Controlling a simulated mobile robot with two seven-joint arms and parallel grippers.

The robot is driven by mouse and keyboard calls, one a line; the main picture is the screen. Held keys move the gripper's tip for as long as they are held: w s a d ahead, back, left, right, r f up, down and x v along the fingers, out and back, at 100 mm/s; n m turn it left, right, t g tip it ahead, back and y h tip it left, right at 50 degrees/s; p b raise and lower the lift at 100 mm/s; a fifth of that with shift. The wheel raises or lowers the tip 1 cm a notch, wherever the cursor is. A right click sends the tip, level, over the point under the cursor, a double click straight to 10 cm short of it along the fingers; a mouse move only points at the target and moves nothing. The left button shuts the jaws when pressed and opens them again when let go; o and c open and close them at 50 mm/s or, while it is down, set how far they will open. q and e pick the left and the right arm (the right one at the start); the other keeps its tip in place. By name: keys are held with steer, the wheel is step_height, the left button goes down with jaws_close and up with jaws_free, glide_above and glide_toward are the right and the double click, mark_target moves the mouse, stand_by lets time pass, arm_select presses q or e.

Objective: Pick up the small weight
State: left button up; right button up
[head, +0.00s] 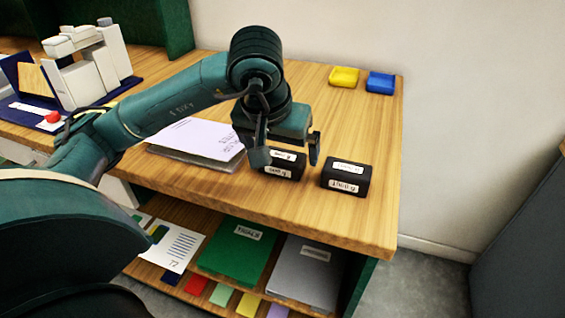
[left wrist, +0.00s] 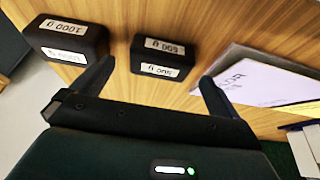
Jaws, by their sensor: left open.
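The small weight is a black block (head: 285,166) with white labels that seem to read 500 g, on the wooden table near its front edge. It also shows in the left wrist view (left wrist: 161,57), between and beyond the fingertips. My left gripper (head: 288,153) is open, pointing down above and around the small weight, with nothing held. One finger hides part of the block in the head view. A larger black weight (head: 346,180) labelled 1000 g stands just to its right, and at the upper left in the left wrist view (left wrist: 68,42). My right gripper is not seen.
White papers (head: 197,139) lie left of the weights. A green folder (head: 238,252) and a grey folder (head: 305,274) lie on the shelf below. Bare tabletop lies behind the weights.

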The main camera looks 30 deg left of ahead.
mark_target(283, 155)
arm_select(q)
steer(key=x, duration=0.3)
steer(key=shift+w+a+f, duration=0.1)
steer(key=shift+w+f, duration=0.2)
steer(key=shift+c, duration=0.6)
steer(key=c, duration=1.2)
steer(key=shift+c, duration=0.2)
steer(key=shift+r, duration=0.1)
